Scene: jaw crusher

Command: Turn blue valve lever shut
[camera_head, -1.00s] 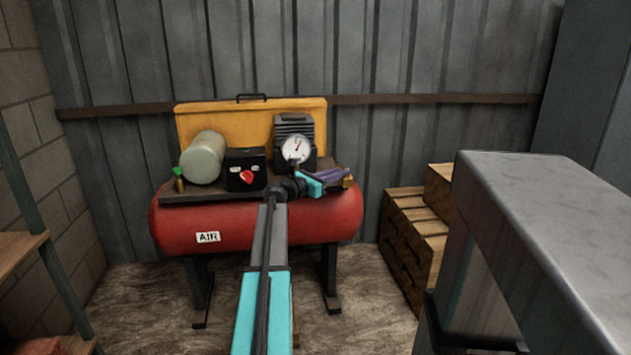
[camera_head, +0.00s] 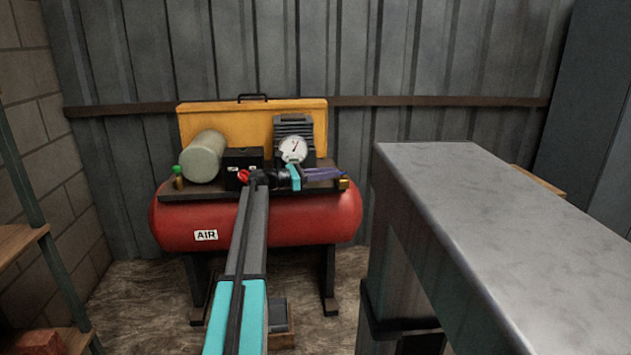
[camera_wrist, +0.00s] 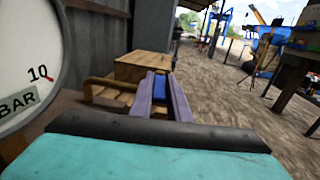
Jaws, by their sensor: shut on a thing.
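The blue valve lever (camera_wrist: 160,88) shows in the wrist view as a small blue piece between the purple fingers of my gripper (camera_wrist: 165,92). My gripper is shut on it. A brass pipe (camera_wrist: 98,82) lies just left of the fingers. In the head view my gripper (camera_head: 328,174) reaches rightward along the top of the red compressor tank (camera_head: 290,218), below the gauge. The brass fitting (camera_head: 343,184) shows at the right end of the tank's top. The lever itself cannot be made out in the head view, and most of the valve is hidden.
A pressure gauge (camera_head: 293,149) stands close behind my wrist and also fills the left edge of the wrist view (camera_wrist: 28,70). A black switch box with a red knob (camera_head: 243,175) is to the left. A large grey metal block (camera_head: 500,215) stands close at the right.

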